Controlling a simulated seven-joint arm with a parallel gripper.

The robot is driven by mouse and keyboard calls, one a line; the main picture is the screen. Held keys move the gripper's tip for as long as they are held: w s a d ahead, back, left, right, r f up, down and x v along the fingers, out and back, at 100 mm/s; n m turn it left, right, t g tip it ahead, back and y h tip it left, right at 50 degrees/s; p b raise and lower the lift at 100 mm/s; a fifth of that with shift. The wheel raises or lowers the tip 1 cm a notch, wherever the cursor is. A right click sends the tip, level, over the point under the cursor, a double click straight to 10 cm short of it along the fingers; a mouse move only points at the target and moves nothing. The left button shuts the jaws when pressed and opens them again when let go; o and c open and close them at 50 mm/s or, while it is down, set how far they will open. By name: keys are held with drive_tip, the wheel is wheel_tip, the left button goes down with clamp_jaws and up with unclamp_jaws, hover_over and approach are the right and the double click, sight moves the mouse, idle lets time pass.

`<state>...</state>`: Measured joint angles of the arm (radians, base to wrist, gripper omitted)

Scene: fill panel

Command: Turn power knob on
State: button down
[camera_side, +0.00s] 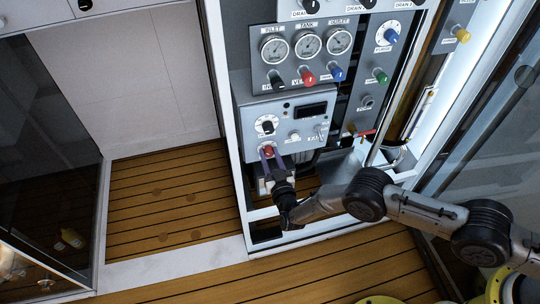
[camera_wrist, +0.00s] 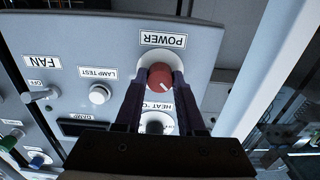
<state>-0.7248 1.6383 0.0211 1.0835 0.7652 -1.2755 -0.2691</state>
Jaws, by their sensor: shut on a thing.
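In the side view my gripper (camera_side: 269,155) reaches the knob at the lower left of the grey control box (camera_side: 250,125). The knob is mostly hidden by the fingers in the side view. The words around the knob's dial are too small to read.
Nearby on the box are a heat knob (camera_side: 267,125), a lamp test button (camera_wrist: 99,95) and a fan switch (camera_wrist: 41,95). Gauges (camera_side: 308,44) and coloured knobs are above. A white frame post (camera_wrist: 262,65) stands beside the box. The wooden floor (camera_side: 170,200) at left is clear.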

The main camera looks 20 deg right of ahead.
drive_tip(key=m, duration=0.4)
drive_tip(key=shift+m, duration=0.4)
drive_tip(key=m, duration=0.4)
drive_tip(key=shift+m, duration=0.3)
drive_tip(key=m, duration=0.4)
drive_tip(key=shift+m, duration=2.3)
drive_tip(key=c, duration=0.5)
unclamp_jaws()
